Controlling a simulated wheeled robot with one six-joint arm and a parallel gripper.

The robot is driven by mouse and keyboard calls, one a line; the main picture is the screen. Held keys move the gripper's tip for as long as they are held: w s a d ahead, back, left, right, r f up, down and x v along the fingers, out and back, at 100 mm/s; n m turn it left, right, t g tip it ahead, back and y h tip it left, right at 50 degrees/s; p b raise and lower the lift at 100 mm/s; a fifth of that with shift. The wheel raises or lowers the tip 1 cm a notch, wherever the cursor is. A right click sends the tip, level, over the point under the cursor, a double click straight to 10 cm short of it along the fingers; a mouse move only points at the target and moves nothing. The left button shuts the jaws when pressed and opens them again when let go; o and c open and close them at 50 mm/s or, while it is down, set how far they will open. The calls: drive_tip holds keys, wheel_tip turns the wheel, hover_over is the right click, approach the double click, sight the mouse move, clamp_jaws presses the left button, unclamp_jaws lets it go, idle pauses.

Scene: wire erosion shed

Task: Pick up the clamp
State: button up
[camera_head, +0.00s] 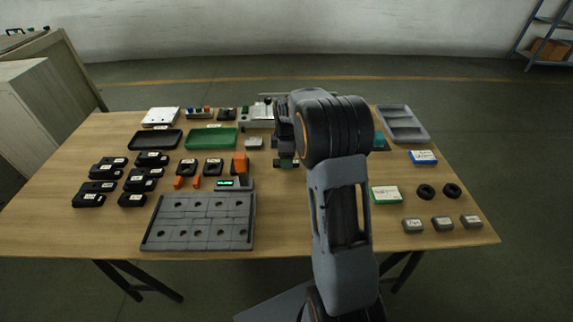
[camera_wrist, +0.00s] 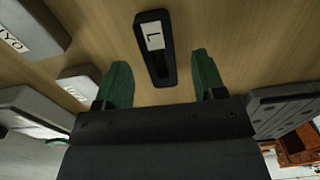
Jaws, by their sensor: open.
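In the wrist view a black bar-like piece with a long slot and a white label marked "L" (camera_wrist: 166,66) lies flat on the table; it looks like the clamp. My gripper (camera_wrist: 159,60) is open, with one green fingertip on either side of the piece and clear space on both sides. Nothing is held. In the head view my gripper (camera_head: 287,162) is low over the middle of the table, mostly behind my arm. I cannot make out the slotted piece there; my arm likely hides it.
The wooden table (camera_head: 285,220) holds a grey fixture plate (camera_head: 200,207), several black labelled pieces at left, a green tray (camera_head: 210,140), a black tray (camera_head: 155,141) and a grey tray (camera_head: 402,124). Two grey labelled blocks show left in the wrist view, the nearer small one (camera_wrist: 79,85) beside a fingertip.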

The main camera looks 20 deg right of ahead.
drive_tip(key=shift+f, duration=0.85)
drive_tip(key=shift+r, duration=0.1)
drive_tip(key=c, duration=1.2)
